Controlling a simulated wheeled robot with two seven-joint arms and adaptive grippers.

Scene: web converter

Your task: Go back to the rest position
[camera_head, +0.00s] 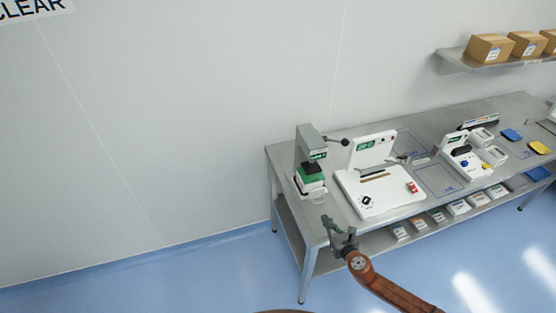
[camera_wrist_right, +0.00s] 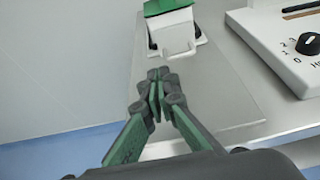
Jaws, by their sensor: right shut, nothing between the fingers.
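My right gripper (camera_head: 327,219) is in front of the left end of the steel workbench (camera_head: 328,220). It is shut and empty; its green-and-dark fingers meet in the right wrist view (camera_wrist_right: 159,77). In that view the fingertips show in front of a white and green press (camera_wrist_right: 172,32), apart from it as far as I can tell. The press also stands at the bench's left end in the head view (camera_head: 311,165). My left gripper is in neither view.
A white machine with a dial (camera_head: 380,195) stands right of the press. Further right are a second white device (camera_head: 467,160) and blue and yellow pads. Small boxes (camera_head: 438,215) sit on the lower shelf. Cartons (camera_head: 489,47) stand on a wall shelf. The floor left of the bench is clear.

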